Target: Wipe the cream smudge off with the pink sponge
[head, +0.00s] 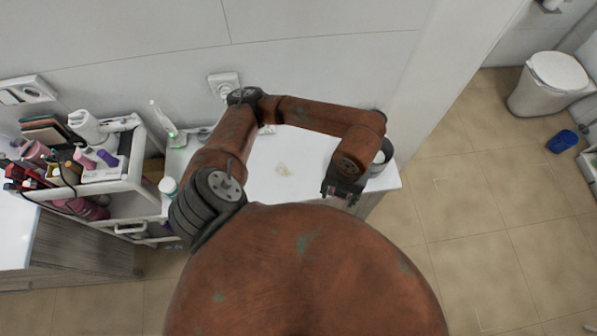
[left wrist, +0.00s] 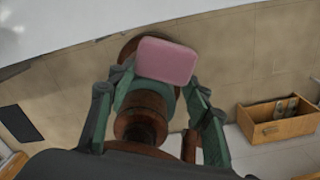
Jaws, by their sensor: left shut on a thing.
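The cream smudge (head: 284,169) is a small pale beige patch on the white tabletop (head: 262,186) in the head view. My left gripper (head: 342,196) is right of the smudge, near the right part of the table. In the left wrist view, the left gripper (left wrist: 160,82) is shut on the pink sponge (left wrist: 166,62), a rounded block between its fingers. My right gripper is not in view.
A round grey container (head: 382,158) stands at the table's right end, close to my left forearm. A white device with a green light (head: 168,124) and a small jar (head: 168,186) are at the left end. A crowded cosmetics cart (head: 112,186) stands further left.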

